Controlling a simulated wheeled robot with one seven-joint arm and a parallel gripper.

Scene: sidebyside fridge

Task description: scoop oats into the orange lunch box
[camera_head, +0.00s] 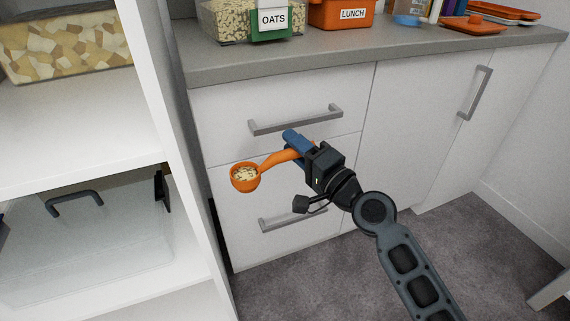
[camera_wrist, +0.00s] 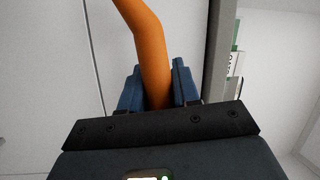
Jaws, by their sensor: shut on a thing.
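My gripper (camera_head: 295,143) is shut on the handle of an orange scoop (camera_head: 244,187). The scoop's bowl holds oats and hangs in front of the drawers, below the counter. In the wrist view the orange handle (camera_wrist: 147,55) runs up from between the blue fingers (camera_wrist: 157,88); the bowl is out of that view. The oats container (camera_head: 225,22), clear with a green and white OATS label, stands on the counter at the top. The orange lunch box (camera_head: 328,20), labelled LUNCH, stands to its right. Its top is cut off by the picture edge, so its inside is hidden.
The grey counter edge (camera_head: 385,56) is above my gripper. Drawer handles (camera_head: 295,120) stick out close to it. A white shelf unit (camera_head: 165,100) with bins stands at the left.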

